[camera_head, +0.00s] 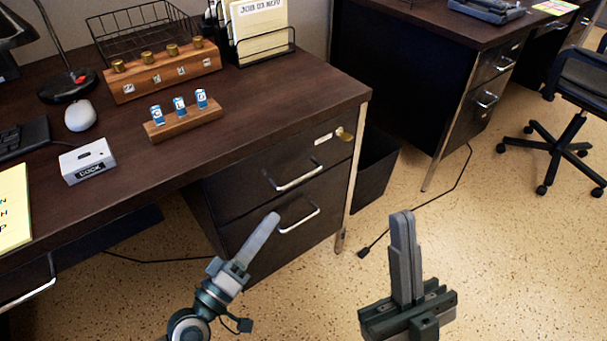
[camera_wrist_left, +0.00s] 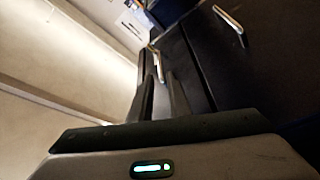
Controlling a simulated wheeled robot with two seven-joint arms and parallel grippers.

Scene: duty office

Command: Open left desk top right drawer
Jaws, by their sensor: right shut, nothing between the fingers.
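The left desk's right pedestal has a dark top drawer (camera_head: 250,180) with a silver handle (camera_head: 298,177). A label and a brass key or lock (camera_head: 345,134) are near its upper right corner. The drawer front looks flush. A lower drawer (camera_head: 265,245) has its own silver handle (camera_head: 300,219). My left gripper (camera_head: 273,222) is in front of the lower drawer, below the top handle. In the left wrist view its fingers (camera_wrist_left: 160,78) show a narrow gap and hold nothing visible. My right gripper (camera_head: 402,216) is shut and empty over the floor, right of the pedestal.
The desktop (camera_head: 270,100) carries a wooden block with brass knobs (camera_head: 162,72), a small wooden stand (camera_head: 184,122), a mouse (camera_head: 80,115) and a file rack (camera_head: 262,45). A dark bin (camera_head: 375,170) stands beside the pedestal. A cable crosses the floor. An office chair (camera_head: 575,110) is far right.

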